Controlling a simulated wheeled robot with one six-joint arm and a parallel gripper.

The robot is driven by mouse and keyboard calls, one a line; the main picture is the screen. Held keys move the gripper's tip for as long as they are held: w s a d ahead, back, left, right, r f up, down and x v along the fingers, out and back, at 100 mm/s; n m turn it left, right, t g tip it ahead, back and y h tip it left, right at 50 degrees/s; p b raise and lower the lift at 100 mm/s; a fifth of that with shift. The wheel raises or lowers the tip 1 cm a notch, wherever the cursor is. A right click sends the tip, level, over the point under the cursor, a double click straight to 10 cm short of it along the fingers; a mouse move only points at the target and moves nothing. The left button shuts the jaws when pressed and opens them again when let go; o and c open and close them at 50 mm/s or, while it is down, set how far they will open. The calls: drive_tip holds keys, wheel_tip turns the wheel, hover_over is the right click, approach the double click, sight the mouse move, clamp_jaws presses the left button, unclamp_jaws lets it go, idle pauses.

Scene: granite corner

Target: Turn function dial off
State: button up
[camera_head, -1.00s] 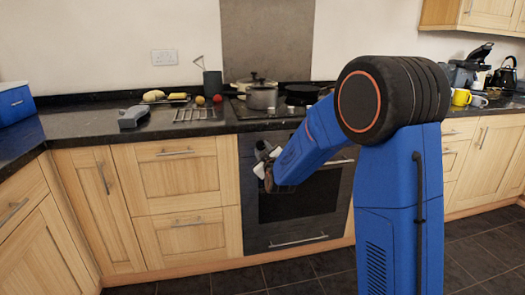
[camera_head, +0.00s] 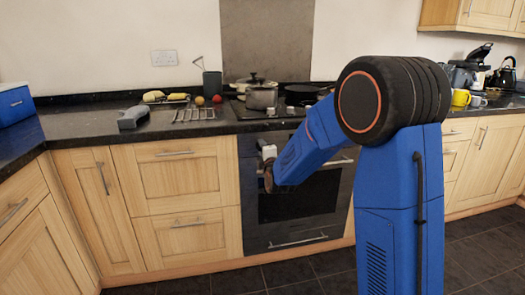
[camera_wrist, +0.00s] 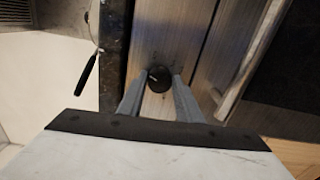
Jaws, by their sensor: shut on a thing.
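The function dial (camera_wrist: 159,78) is a round black knob on the oven's control panel, seen in the wrist view between my fingertips. My gripper (camera_wrist: 160,88) is shut on the dial, with one finger on each side of it. In the head view my gripper (camera_head: 267,165) is at the upper left of the oven front (camera_head: 300,195), and the dial is hidden there. The dial's pointer mark is too small to read.
The oven door handle (camera_wrist: 250,65) runs close beside my gripper in the wrist view. Pots (camera_head: 262,97) stand on the hob above. A grey object (camera_head: 132,117) and a wire rack (camera_head: 193,114) lie on the black worktop (camera_head: 95,125) to the left.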

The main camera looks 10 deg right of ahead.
drive_tip(key=n, duration=0.5)
drive_tip(key=shift+a, duration=0.1)
idle(0.7)
drive_tip(key=o, duration=1)
drive_tip(key=shift+o, duration=0.2)
drive_tip(key=s, duration=1.7)
drive_tip(key=shift+s, duration=0.25)
